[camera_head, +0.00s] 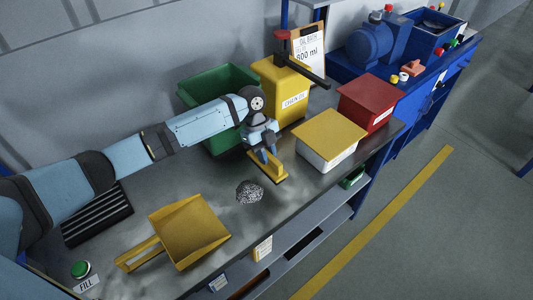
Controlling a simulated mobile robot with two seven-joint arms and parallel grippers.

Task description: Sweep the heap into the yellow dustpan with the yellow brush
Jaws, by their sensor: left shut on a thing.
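The yellow brush (267,172) is in my left gripper (268,154), which is shut on it from above, over the middle of the bench. The brush is low, at or near the bench top; I cannot tell if it touches. The heap (249,192) is a small grey speckled pile on the bench, just nearer and to the left of the brush, apart from it. The yellow dustpan (190,232) lies on the bench nearer and to the left of the heap, its handle pointing left. My right gripper is not in view.
A green bin (218,84), a yellow canister (281,90), a white box with a yellow lid (328,139) and a red box (367,101) stand behind and right. A black ribbed mat (97,216) and a green button (80,268) are left. The bench between heap and dustpan is clear.

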